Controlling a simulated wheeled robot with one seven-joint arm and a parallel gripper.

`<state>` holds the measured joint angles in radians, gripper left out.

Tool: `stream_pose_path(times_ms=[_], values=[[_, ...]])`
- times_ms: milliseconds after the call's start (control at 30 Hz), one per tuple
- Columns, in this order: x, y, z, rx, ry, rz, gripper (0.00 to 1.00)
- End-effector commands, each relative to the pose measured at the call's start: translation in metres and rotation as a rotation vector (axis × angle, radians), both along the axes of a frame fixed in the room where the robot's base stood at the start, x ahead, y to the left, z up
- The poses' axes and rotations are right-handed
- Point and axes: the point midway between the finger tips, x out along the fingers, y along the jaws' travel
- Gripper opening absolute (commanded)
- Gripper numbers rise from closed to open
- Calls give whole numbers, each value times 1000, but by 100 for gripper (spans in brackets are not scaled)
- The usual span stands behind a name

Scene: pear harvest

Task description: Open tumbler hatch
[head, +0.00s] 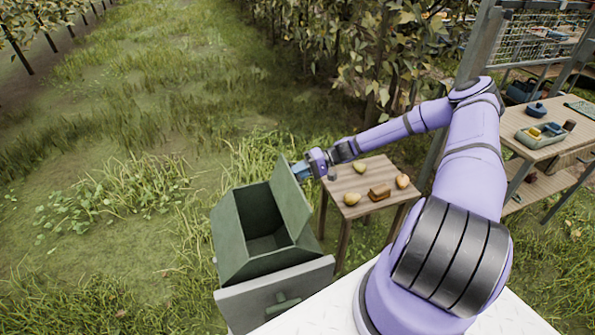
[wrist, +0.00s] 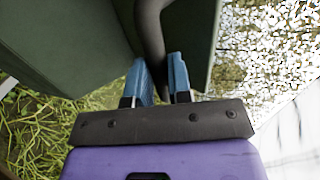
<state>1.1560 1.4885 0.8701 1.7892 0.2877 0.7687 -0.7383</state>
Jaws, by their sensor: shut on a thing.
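The green tumbler (head: 231,247) stands on the left in the head view, a box with its dark inside showing from above. Its hatch (head: 291,207) is a green panel that stands up at the right side of the opening, tilted away from it. My gripper (head: 301,171) is at the upper edge of the hatch. In the wrist view its blue fingers (wrist: 158,76) are shut on a dark curved handle (wrist: 150,28). Green panels of the tumbler and hatch (wrist: 197,35) fill the top of that view. The handle is hidden in the head view.
A small wooden table (head: 352,208) stands right of the tumbler, under my arm, with several pears and a brown block (head: 379,193). A workbench (head: 540,146) with trays is at the far right. Leafy trees stand behind; grass is open on the left.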

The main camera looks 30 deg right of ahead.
Motion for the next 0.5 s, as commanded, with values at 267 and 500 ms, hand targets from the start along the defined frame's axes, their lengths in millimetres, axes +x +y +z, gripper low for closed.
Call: stream_pose_path(times_ms=[267,500], values=[[-3,5,-4,3,8,8,0],[-2,5,-3,2,7,7,40]])
